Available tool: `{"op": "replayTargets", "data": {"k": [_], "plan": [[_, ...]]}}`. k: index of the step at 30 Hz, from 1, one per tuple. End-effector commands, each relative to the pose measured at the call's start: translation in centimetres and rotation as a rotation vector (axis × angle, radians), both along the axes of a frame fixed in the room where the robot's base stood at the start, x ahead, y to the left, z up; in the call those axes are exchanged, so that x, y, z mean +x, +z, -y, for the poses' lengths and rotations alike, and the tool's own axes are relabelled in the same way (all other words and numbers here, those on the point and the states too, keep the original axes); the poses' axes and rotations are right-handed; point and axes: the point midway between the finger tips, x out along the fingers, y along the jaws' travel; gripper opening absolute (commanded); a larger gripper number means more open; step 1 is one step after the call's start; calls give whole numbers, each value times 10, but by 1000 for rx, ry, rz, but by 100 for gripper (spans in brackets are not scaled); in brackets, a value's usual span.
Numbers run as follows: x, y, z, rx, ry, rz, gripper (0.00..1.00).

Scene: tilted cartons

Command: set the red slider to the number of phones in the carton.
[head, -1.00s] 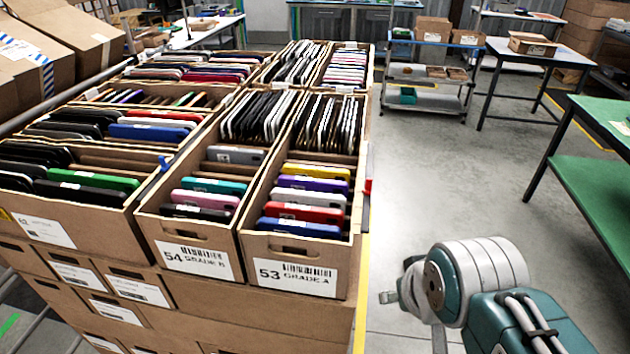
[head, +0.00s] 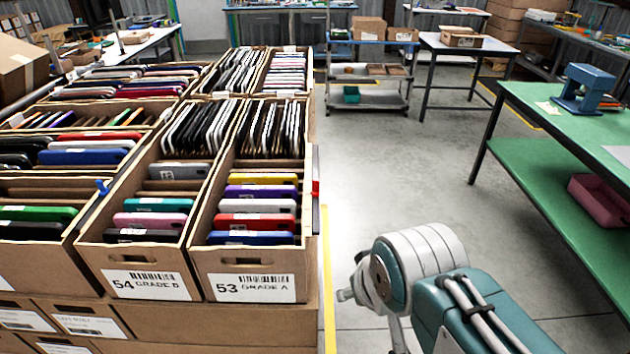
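Cardboard carton 53 (head: 204,259) stands open at the front right of the stack. Yellow, purple, white, red and blue phones (head: 257,221) lie in its front part, and many dark and white ones stand on edge behind. Carton 54 (head: 98,252) is left of it, also filled with phones. My gripper (head: 346,294) is right of the stack, below and apart from the red piece. My arm partly hides it, and its opening is unclear.
More phone cartons fill the stack behind and to the left. A green workbench (head: 520,105) with a blue device (head: 585,88) stands at right. A shelf cart (head: 368,77) is at the back. Grey floor (head: 410,165) between them is clear.

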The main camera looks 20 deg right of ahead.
Motion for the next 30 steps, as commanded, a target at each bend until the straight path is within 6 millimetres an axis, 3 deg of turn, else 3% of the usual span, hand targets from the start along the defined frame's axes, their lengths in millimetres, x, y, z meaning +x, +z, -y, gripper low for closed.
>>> {"op": "replayTargets", "data": {"k": [14,15,17,22,30], "plan": [[0,0,0,0,0,0,61],[0,0,0,0,0,0,48],[2,2,0,-5,9,-3,46],[27,33,-1,-70,145,-62,46],[95,99,-4,-213,542,-216,46]]}}
